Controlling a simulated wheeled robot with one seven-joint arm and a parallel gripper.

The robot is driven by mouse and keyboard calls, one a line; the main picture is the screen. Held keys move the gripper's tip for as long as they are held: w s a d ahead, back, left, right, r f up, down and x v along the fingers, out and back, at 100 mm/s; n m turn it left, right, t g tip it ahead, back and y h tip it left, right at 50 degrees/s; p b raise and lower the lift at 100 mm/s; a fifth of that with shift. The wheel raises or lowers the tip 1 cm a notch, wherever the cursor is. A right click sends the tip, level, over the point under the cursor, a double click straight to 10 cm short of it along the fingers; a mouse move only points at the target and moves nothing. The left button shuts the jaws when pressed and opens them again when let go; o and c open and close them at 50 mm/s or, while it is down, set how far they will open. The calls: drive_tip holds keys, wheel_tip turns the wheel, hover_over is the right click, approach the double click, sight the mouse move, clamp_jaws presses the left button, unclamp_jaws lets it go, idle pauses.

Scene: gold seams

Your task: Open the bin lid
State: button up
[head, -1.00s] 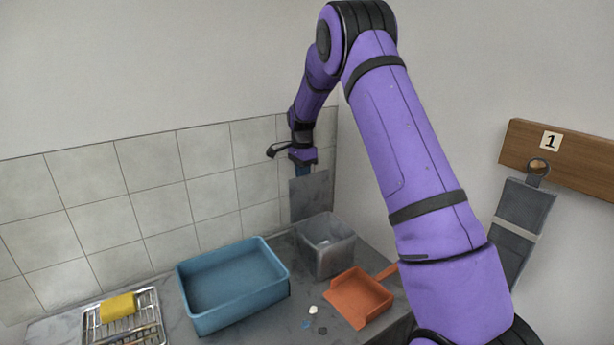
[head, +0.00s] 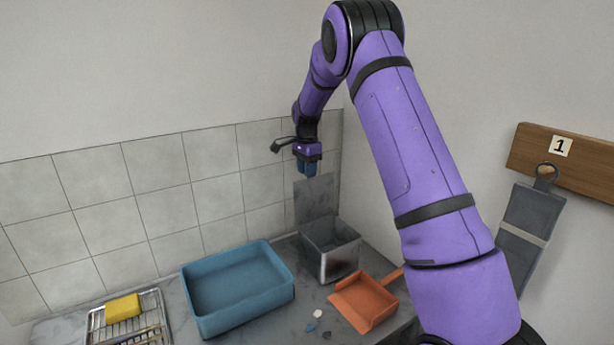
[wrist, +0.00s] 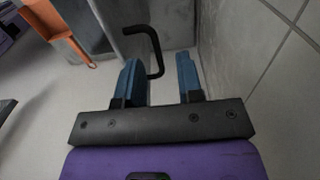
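The grey metal bin (head: 332,262) stands open on the counter near the corner. Its flat grey lid (head: 316,198) stands upright at the bin's back, by the tiled wall. My gripper (head: 306,168) is just above the lid's top edge in the head view. In the wrist view, my gripper (wrist: 158,62) has its two blue fingers apart, with nothing clamped. A bent black handle (wrist: 154,45) reaches between the fingers, closer to the left one. I cannot tell whether it touches that finger.
A blue tub (head: 238,290) stands left of the bin. An orange dustpan (head: 364,302) lies to its right, with small scraps (head: 316,318) nearby. A wire rack (head: 128,322) with a yellow sponge (head: 123,307) is at far left. A grey strap hangs from the wooden rail (head: 595,165).

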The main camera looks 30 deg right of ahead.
wheel_tip(320, 180, up, 9)
drive_tip(key=shift+f, duration=0.2)
idle(0.6)
drive_tip(key=s+a+r+n+t, duration=0.1)
drive_tip(key=s+a+r+n, duration=0.5)
drive_tip(key=s, duration=0.5)
drive_tip(key=s+a+r+n+t, duration=0.2)
drive_tip(key=s+a+r+n, duration=0.1)
drive_tip(key=s+r, duration=0.7)
drive_tip(key=s+a+f+n, duration=0.1)
drive_tip(key=s+a+n, duration=0.1)
drive_tip(key=s, duration=0.6)
drive_tip(key=s+a+f+n+t, duration=0.1)
drive_tip(key=s+f+n, duration=0.1)
drive_tip(key=s, duration=0.6)
drive_tip(key=s+a+f+n+t, duration=0.1)
drive_tip(key=s+n, duration=0.3)
drive_tip(key=s, duration=0.5)
drive_tip(key=shift+a+f+n, duration=0.3)
drive_tip(key=shift+a+f, duration=0.3)
drive_tip(key=shift+a, duration=0.2)
